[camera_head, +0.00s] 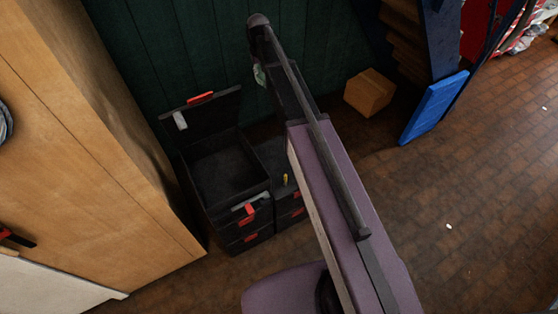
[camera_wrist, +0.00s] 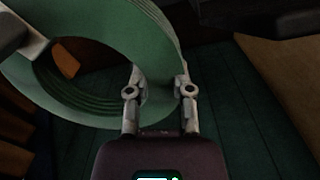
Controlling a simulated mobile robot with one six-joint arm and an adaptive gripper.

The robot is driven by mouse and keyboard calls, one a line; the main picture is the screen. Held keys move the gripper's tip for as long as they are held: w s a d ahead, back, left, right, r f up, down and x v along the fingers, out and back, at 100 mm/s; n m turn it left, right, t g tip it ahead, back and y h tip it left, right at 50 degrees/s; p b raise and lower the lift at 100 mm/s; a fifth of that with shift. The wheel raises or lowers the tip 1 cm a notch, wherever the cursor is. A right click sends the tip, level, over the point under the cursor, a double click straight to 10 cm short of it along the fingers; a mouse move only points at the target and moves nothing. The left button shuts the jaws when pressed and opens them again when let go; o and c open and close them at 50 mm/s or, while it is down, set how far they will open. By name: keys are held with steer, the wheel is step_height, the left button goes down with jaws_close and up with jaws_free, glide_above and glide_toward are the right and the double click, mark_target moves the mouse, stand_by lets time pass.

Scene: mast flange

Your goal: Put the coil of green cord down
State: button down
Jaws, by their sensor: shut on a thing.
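The coil of green cord (camera_wrist: 150,35) fills the upper left of the wrist view as a wide ring with several ridges inside. My gripper (camera_wrist: 160,84) is shut on one side of its band, with one finger on each side. The coil hangs out to the left of the fingers, and its top is cut off by the picture edge. In the head view my arm reaches up the middle, and it hides most of my gripper.
An open black toolbox (camera_head: 184,180) with red latches stands left of my arm, its tray looking empty. A cardboard box (camera_head: 369,92) and a blue panel (camera_head: 434,107) are right of it. A wooden cabinet (camera_head: 90,130) is at left. The brick floor (camera_head: 480,190) at right is mostly clear.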

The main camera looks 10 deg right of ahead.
steer(key=shift+w+a, duration=0.15)
steer(key=shift+a, duration=0.2)
steer(key=shift+a, duration=0.2)
steer(key=s+d+f+n+b, duration=0.2)
steer(key=f+n+b, duration=0.3)
steer(key=f+b, duration=0.9)
steer(key=s+d+f+n+b, duration=0.2)
steer(key=f+n+b, duration=0.2)
steer(key=f+b, duration=1.1)
steer(key=s+d+f+n+b, duration=0.1)
steer(key=f+n+b, duration=0.4)
steer(key=f+b, duration=0.9)
steer(key=shift+s+d+f+n, duration=0.2)
steer(key=shift+s+d+n, duration=0.15)
steer(key=shift+d, duration=0.2)
steer(key=shift+f, duration=0.1)
steer(key=b, duration=0.7)
glide_above(278, 166)
step_height(278, 166, down, 6)
steer(key=shift+w, duration=0.1)
steer(key=shift+f, duration=0.1)
